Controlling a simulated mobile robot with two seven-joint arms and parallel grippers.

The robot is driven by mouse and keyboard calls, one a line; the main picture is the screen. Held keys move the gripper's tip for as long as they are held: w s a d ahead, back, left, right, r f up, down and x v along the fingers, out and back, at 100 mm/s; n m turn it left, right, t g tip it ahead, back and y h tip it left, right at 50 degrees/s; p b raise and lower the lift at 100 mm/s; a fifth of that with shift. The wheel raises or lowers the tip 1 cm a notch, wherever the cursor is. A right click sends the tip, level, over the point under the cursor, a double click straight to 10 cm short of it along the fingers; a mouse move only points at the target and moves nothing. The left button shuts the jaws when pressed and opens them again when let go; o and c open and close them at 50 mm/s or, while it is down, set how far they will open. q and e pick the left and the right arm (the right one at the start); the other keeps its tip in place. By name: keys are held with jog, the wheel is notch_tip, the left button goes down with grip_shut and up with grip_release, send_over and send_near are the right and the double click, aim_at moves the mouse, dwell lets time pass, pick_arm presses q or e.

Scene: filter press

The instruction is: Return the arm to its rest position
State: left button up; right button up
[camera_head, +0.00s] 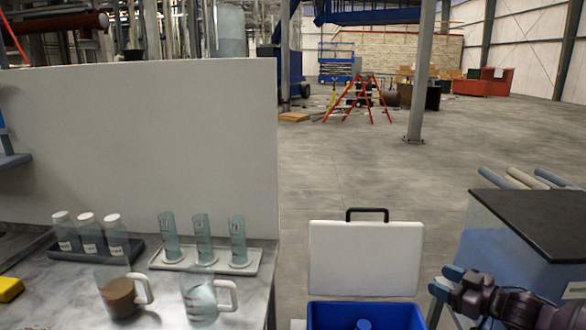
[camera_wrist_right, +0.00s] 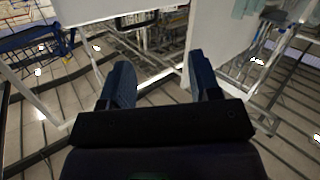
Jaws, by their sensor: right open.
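My right gripper (camera_head: 446,282) is at the lower right in the head view, to the right of an open box. Its fingers point left and it holds nothing visible. In the right wrist view my right gripper (camera_wrist_right: 163,80) shows two dark blue fingers spread apart, with only open space and floor between them. My left gripper and arm do not show in either view.
A blue box (camera_head: 319,316) with a raised white lid (camera_head: 366,259) stands left of my right gripper. A dark-topped blue cabinet (camera_head: 512,256) is close on the right. The metal table (camera_head: 254,286) at left bears bottles, cylinders and mugs before a white panel (camera_head: 150,140).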

jog(key=s+a+f+n+h, duration=0.2)
jog(key=s+a+f, duration=0.4)
jog(key=s+a, duration=0.45)
jog(key=s+d+f+m+h, duration=0.1)
jog(key=s+f+m+h, duration=0.1)
jog(key=s+f, duration=0.3)
jog(key=s+d+f+m+g+h, duration=0.1)
jog(key=s+f+m+h, duration=0.2)
jog(key=s, duration=0.9)
jog(key=s+d+f+m+g+h, duration=0.1)
jog(key=s+f+m+h, duration=0.1)
jog(key=s+f+m, duration=0.3)
jog(key=s+f, duration=0.1)
jog(key=s, duration=0.2)
jog(key=shift+s+f, duration=0.15)
jog(key=shift+f, duration=0.25)
jog(key=shift+c, duration=0.4)
